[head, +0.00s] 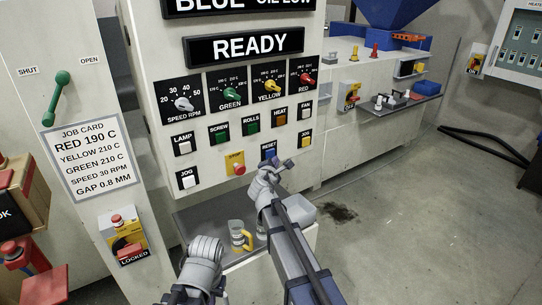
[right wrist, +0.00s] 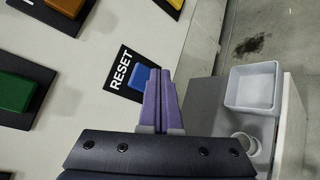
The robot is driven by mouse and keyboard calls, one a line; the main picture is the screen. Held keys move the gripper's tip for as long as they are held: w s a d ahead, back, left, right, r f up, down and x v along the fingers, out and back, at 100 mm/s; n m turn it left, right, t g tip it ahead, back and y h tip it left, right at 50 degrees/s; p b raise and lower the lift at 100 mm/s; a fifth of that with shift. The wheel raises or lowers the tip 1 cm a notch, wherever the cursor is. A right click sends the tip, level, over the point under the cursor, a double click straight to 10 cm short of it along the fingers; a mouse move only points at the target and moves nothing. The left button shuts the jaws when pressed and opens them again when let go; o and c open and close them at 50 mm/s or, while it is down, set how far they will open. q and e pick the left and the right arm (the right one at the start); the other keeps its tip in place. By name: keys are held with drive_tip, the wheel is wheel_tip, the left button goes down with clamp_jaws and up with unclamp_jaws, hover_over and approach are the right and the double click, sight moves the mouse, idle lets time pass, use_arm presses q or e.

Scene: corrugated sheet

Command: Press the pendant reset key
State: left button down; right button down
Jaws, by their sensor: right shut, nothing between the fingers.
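The blue reset key (head: 270,153) sits on a black plate labelled RESET on the pale control panel. In the right wrist view the blue key (right wrist: 140,76) shows beside the RESET label, partly covered at its right by my fingers. My right gripper (head: 283,164) is shut and empty, with its fingertips close to the key. In the right wrist view the purple fingers (right wrist: 166,75) lie together. I cannot tell whether they touch the key. Grey links of my left arm show at the bottom of the head view, but its fingers do not.
Open floor lies right.

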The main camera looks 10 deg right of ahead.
drive_tip(key=s, duration=0.1)
drive_tip(key=s+d, duration=0.1)
drive_tip(key=s, duration=0.2)
drive_tip(key=shift+s+d, duration=0.15)
drive_tip(key=shift+d, duration=0.15)
idle(0.4)
drive_tip(key=s+a+f+m+g+y, duration=0.1)
drive_tip(key=s+a+f+m+g, duration=0.3)
drive_tip(key=s, duration=0.7)
drive_tip(key=s+a+f+m+g+y, duration=0.2)
drive_tip(key=s+a+f+m+g, duration=0.3)
drive_tip(key=s, duration=0.6)
drive_tip(key=s+a+f+m+g+y, duration=0.2)
drive_tip(key=s+a+f+m+g, duration=0.3)
drive_tip(key=s, duration=0.7)
wheel_tip(320, 180, down, 3)
drive_tip(key=shift+a+r+m, duration=0.1)
drive_tip(key=shift+a+m, duration=0.8)
drive_tip(key=shift+a, duration=0.3)
